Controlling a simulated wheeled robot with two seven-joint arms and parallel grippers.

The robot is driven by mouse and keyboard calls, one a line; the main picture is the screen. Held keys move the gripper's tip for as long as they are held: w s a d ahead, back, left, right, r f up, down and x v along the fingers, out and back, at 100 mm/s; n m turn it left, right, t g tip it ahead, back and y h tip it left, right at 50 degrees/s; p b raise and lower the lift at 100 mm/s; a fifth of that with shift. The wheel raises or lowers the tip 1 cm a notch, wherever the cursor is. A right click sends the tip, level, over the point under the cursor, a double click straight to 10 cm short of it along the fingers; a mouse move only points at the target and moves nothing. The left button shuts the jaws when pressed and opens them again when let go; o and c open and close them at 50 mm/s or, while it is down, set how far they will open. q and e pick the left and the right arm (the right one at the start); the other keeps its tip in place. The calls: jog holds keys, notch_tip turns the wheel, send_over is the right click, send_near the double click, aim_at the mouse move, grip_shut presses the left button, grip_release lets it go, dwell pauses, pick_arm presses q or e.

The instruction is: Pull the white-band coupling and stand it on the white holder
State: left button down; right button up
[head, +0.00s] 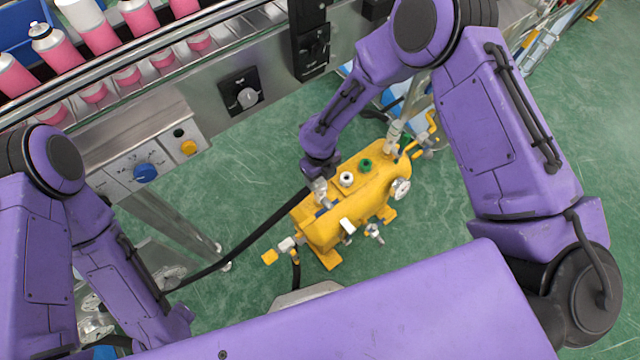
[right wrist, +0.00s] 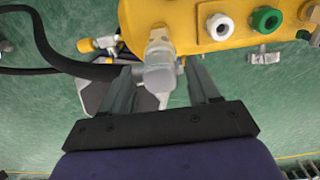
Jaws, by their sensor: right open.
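A yellow tank unit (head: 345,220) stands below the conveyor. A pale grey coupling (right wrist: 158,76) hangs at the tank's near end in the right wrist view. My right gripper (right wrist: 163,82) is open, with one finger on each side of this coupling and visible gaps. In the head view my right gripper (head: 321,184) is over the tank's left end and mostly hidden by its wrist. I cannot clearly make out a white band on the coupling. The white holder (head: 346,179) is a ring on top of the tank, empty, also in the right wrist view (right wrist: 220,27). My left gripper is not visible.
A green holder (head: 365,165) sits beside the white one. A black hose (head: 255,240) runs left from the tank's near end. A gauge (head: 400,188) and small valves (head: 374,233) stick out from the tank. The conveyor (head: 220,85) with pink cans (head: 60,52) borders the upper left.

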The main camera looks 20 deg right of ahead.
jog(key=shift+f, duration=0.45)
jog(key=shift+r+p, duration=0.1)
jog(key=shift+p, duration=0.3)
dwell(0.6)
grip_shut()
jog(key=shift+r+p, duration=2.75)
jog(key=shift+r, duration=0.25)
